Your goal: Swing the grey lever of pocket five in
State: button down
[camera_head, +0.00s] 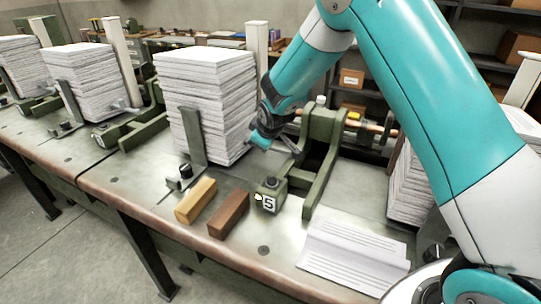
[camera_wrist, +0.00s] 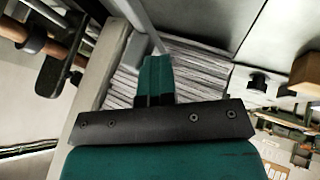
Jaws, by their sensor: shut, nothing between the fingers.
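The pocket marked 5 has a green cast frame (camera_head: 322,130) with a white "5" on its front block (camera_head: 268,203). A tall paper stack (camera_head: 205,100) stands to its left. My gripper (camera_head: 262,140) is shut and empty, beside the stack's right face and above the green frame. A thin grey bar (camera_head: 289,143), probably the lever, shows just right of the fingertips. In the wrist view the shut fingers (camera_wrist: 157,66) are near a grey bar (camera_wrist: 143,22) with the layered paper behind. I cannot tell if they touch it.
A yellow block (camera_head: 196,201) and a brown block (camera_head: 229,215) lie on the steel table near its front edge. Loose printed sheets (camera_head: 355,252) lie to the right. A grey upright plate (camera_head: 190,137) stands before the stack. More stacks (camera_head: 82,80) line the left.

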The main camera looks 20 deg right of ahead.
dwell(0.5)
jog(key=s+a+r+b, duration=0.3)
jog(key=s+a+r, duration=0.1)
jog(key=s+r, duration=0.4)
jog(key=shift+s, duration=0.35)
jog(key=shift+d, duration=0.1)
jog(key=s+a+r+g+y, duration=0.1)
jog(key=s+g, duration=0.1)
jog(key=s, duration=0.8)
jog(key=s+a+r+g+y, duration=0.2)
jog(key=s+g, duration=0.1)
jog(key=s, duration=0.8)
jog(key=s+a+r+m+g+y, duration=0.1)
jog(key=s+a+r+g, duration=0.1)
jog(key=s, duration=0.8)
jog(key=shift+s+r+y, duration=0.15)
jog(key=shift+r+y, duration=0.05)
jog(key=shift+y, duration=0.2)
